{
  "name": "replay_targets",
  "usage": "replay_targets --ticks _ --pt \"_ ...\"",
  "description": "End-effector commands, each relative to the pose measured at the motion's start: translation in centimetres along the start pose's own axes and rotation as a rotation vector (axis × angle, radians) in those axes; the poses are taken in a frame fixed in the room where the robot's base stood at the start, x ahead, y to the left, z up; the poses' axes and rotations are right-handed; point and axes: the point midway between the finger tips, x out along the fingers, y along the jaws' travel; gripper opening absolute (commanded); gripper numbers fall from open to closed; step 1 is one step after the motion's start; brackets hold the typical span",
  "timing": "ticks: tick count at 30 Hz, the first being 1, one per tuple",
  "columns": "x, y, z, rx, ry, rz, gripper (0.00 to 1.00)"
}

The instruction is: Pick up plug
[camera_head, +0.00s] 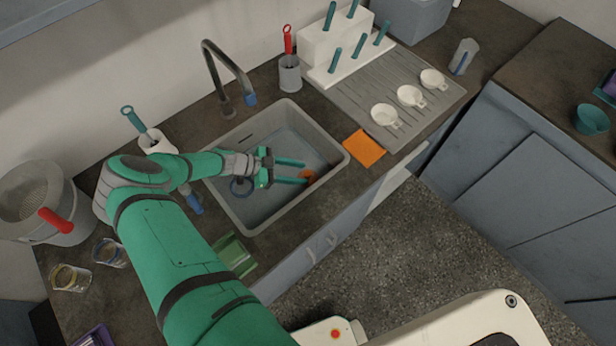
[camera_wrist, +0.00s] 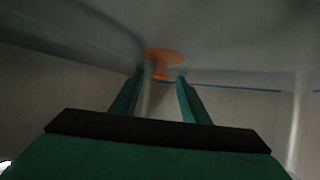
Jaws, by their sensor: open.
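The plug (camera_head: 308,175) is a small orange piece inside the grey sink (camera_head: 228,199), near its right side. My gripper (camera_head: 305,172) reaches down into the sink with its two green fingers apart. The fingertips are close to the plug in the head view, and part of the plug is hidden by them. In the wrist view the orange plug (camera_wrist: 163,60) shows as a round top with a narrower part below, between and just beyond the fingertips of my gripper (camera_wrist: 160,80). I cannot tell whether a finger touches it.
A curved tap (camera_head: 228,72) stands behind the sink. An orange cloth (camera_head: 364,149) lies right of the sink, beside a ridged draining board (camera_head: 350,99) with small white cups. A green tray (camera_head: 235,256) lies in front. The sink walls surround my gripper.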

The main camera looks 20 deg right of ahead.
Motion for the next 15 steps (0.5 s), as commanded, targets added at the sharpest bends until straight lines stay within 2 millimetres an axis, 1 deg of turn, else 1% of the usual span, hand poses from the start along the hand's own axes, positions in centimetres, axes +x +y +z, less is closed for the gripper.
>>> replay_targets --ticks 1,4,11,14,15 --pt "0.8 0.0 0.0 -0.001 0.0 0.001 0.42" --pt "1.9 0.0 -0.1 0.0 0.0 0.001 0.42" --pt "2.1 0.0 -0.1 0.001 0.0 0.0 0.42" --pt "2.1 0.0 -0.1 0.001 -0.001 0.0 0.2" --pt "2.1 0.0 -0.1 0.001 -0.001 0.0 0.1"
